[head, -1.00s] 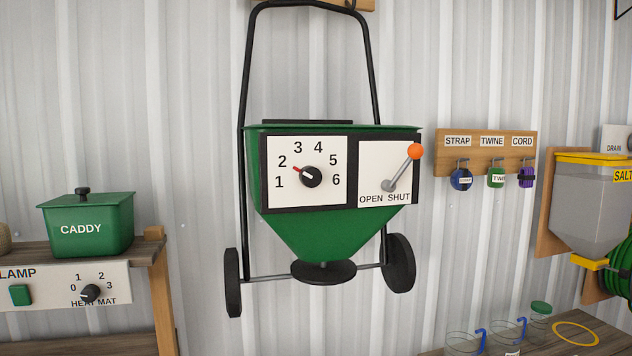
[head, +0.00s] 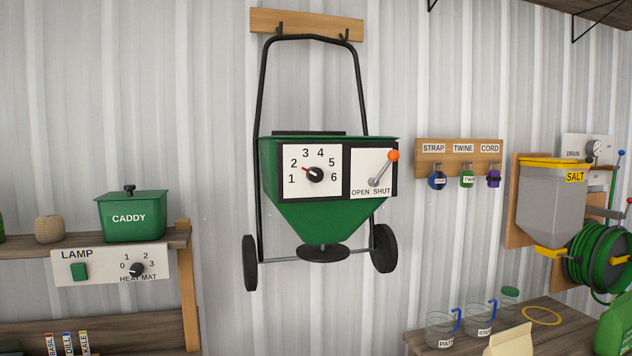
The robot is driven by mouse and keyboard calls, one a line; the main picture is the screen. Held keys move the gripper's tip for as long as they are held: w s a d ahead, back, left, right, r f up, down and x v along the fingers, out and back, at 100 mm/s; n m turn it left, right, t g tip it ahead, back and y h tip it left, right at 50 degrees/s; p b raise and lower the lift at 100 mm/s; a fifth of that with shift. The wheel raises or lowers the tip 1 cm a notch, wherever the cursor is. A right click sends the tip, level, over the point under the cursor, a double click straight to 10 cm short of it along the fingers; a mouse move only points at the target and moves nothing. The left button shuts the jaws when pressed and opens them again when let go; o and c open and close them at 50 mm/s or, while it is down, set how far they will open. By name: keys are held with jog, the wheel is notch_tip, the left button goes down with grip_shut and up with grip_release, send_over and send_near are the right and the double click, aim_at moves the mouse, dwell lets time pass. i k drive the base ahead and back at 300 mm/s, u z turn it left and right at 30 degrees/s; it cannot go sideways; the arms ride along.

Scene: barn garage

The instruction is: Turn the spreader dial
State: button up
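The green spreader (head: 322,221) hangs by its black handle from a wooden hook board (head: 307,23) on the corrugated wall. Its dial (head: 316,174) is a black knob on a white plate numbered 1 to 6. The red pointer mark points up and left, between 1 and 2 and nearer 2. To the right of the dial, a lever with an orange ball (head: 393,156) leans up and right toward SHUT on an OPEN/SHUT plate. My gripper is not in view.
At left, a shelf holds a green caddy (head: 132,217) above a lamp and heat mat panel (head: 113,268). At right are a board with strap, twine and cord (head: 459,158), a salt hopper (head: 549,209), a green hose reel (head: 600,252) and a bench with jars (head: 441,330). Nothing blocks the spreader's front.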

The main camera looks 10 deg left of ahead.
aim_at(314, 174)
jog(key=z, duration=0.05)
jog(key=k, duration=0.45)
jog(key=u, duration=1.3)
jog(key=i, duration=0.95)
jog(key=u, duration=0.05)
